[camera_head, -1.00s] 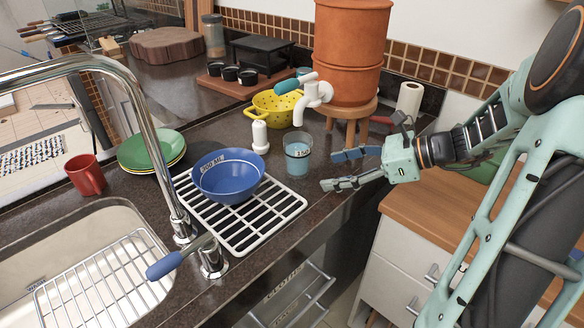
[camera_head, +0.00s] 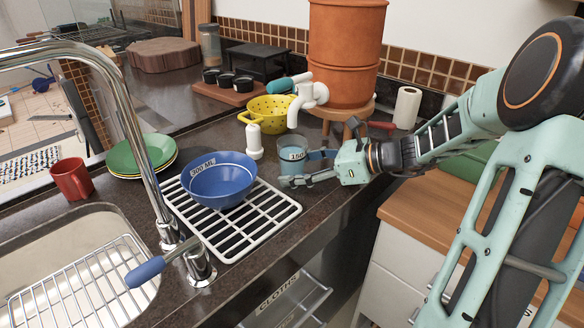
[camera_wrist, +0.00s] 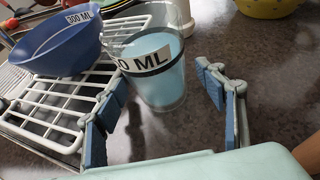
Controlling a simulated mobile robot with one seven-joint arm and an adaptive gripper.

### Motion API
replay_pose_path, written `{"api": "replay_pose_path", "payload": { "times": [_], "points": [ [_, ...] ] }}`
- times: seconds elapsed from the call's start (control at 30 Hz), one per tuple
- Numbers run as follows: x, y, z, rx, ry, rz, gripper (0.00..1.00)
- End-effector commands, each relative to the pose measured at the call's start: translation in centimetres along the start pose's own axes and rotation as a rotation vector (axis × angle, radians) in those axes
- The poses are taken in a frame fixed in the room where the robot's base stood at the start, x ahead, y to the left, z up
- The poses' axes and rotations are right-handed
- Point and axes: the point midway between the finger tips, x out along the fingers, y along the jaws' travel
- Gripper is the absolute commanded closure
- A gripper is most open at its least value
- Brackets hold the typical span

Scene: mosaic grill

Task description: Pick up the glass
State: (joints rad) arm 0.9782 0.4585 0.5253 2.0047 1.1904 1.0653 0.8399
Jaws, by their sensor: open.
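In the wrist view the glass (camera_wrist: 157,72) is clear with light-blue contents and stands just ahead of my fingers. My gripper (camera_head: 305,168) is at the glass from the right. In the wrist view my gripper (camera_wrist: 163,103) is open, with one blue-padded finger to the left of the glass's lower part and one to its right. The right finger is apart from the glass; whether the left one touches it I cannot tell.
The blue bowl (camera_head: 219,181) sits on a white wire rack (camera_head: 257,227) left of the glass. A white bottle (camera_head: 254,142), a yellow colander (camera_head: 269,112) and a terracotta dispenser with a white tap (camera_head: 311,94) stand behind. The counter's front edge is close to my arm.

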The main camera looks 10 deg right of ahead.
Motion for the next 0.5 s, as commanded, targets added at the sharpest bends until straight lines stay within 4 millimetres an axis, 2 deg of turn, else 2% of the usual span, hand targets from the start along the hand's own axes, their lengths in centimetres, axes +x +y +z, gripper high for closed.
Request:
{"api": "replay_pose_path", "payload": {
  "times": [0.1,0.37,0.5],
  "points": [
    [1.26,0.01,-0.12,0.001,-0.001,0.001,0.35],
    [1.46,-0.04,-0.01,0.001,0.0,-0.001,0.35],
    [1.44,-0.03,-0.01,0.001,0.0,-0.001,0.51]
  ]
}}
